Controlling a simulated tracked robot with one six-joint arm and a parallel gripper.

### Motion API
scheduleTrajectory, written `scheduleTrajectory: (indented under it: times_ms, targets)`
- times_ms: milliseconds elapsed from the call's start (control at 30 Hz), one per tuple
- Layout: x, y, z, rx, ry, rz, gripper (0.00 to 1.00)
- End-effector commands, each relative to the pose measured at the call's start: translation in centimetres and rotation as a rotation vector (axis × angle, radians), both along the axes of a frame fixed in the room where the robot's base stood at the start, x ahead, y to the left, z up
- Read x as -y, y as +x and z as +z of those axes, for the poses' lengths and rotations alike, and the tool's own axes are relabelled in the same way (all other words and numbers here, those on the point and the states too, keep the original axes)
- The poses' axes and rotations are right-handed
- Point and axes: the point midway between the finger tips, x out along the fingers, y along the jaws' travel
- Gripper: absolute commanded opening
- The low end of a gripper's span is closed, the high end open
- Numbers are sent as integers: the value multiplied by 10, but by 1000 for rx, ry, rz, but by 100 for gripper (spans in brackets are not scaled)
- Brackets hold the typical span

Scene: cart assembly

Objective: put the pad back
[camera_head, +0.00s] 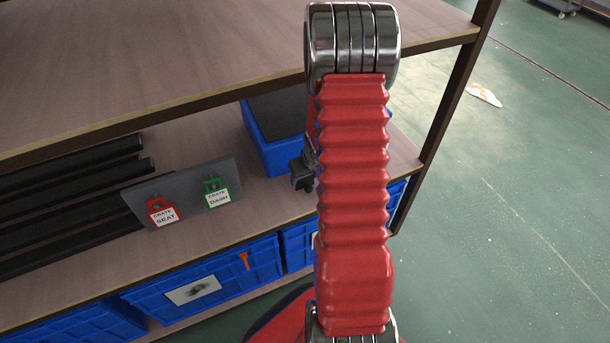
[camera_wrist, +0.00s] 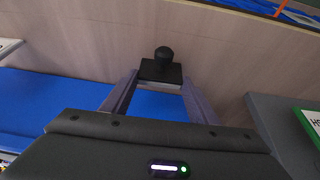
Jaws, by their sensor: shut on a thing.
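The pad (camera_wrist: 160,71), as I take it, is a small black square piece with a round black knob and a pale lower edge. In the wrist view it sits between the fingertips of my gripper (camera_wrist: 161,77), which is shut on it. Wooden shelf surface shows behind it, and I cannot tell whether it touches the shelf. In the head view my gripper (camera_head: 302,174) is mostly hidden behind my red arm, in front of a blue box (camera_head: 262,152) on the lower shelf. The pad cannot be made out there.
A grey board (camera_head: 190,204) with a red SEAT tag (camera_head: 162,213) and a green DASH tag (camera_head: 216,194) stands left of my gripper. Black bars (camera_head: 75,215) lie farther left. The upper shelf (camera_head: 200,60) overhangs. Blue crates (camera_head: 215,285) stand below; open floor (camera_head: 500,230) is right.

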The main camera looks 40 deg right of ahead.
Motion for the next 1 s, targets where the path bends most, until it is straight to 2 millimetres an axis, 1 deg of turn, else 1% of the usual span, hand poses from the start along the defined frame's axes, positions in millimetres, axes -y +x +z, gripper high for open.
scheduleTrajectory:
  times_ms: [200, 233, 467, 500, 900, 1000]
  targets:
    - [0, -1, -3, -1, 0, 0, 36]
    - [0, 0, -3, 0, 0, -1, 56]
    - [0, 0, -2, 0, 0, -1, 72]
    - [0, 0, -2, 0, 0, -1, 73]
    - [1, -1, -4, 0, 0, 0, 73]
    - [0, -2, 2, 2, -1, 1, 73]
